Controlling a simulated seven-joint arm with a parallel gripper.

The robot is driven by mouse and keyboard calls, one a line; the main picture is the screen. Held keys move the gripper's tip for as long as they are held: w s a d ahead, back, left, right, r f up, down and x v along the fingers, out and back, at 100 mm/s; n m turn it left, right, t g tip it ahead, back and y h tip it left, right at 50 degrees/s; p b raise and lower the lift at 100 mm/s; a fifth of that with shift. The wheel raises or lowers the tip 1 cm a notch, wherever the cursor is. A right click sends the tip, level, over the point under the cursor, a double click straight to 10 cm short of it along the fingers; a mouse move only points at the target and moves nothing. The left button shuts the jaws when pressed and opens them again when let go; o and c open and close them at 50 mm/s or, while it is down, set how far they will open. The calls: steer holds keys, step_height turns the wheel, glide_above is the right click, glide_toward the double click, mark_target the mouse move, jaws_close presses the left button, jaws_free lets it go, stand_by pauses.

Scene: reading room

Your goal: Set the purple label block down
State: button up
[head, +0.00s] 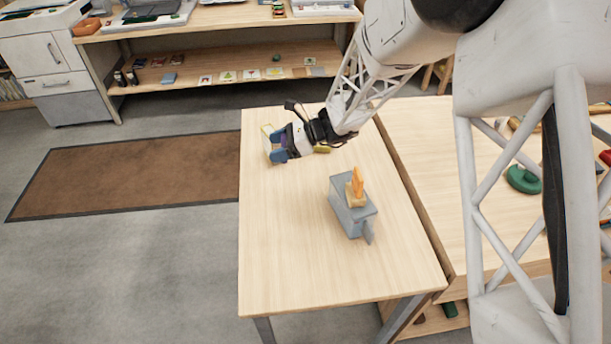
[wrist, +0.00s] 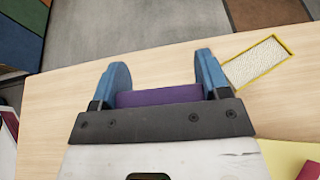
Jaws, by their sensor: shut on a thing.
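My gripper (head: 277,148) is over the far left end of the light wooden table (head: 285,240) in the head view. In the wrist view its two blue fingers (wrist: 161,72) are closed on the sides of the purple label block (wrist: 160,95), which lies across between them. The block is mostly hidden by the gripper in the head view. I cannot tell whether its underside touches the tabletop.
A yellow-rimmed tray with a pale speckled inside (wrist: 257,63) lies just right of the fingers. A yellow item (wrist: 286,158) is nearer the wrist. A grey box (head: 352,216) with an orange piece on top stands mid-table.

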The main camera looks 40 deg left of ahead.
glide_above(301, 177)
steer(key=shift+w+h, duration=0.1)
steer(key=shift+h, duration=0.3)
steer(key=shift+f, duration=3.1)
steer(key=shift+f, duration=0.1)
steer(key=shift+f, duration=1.8)
steer(key=o, duration=0.9)
steer(key=shift+f, duration=0.1)
steer(key=shift+d, duration=0.1)
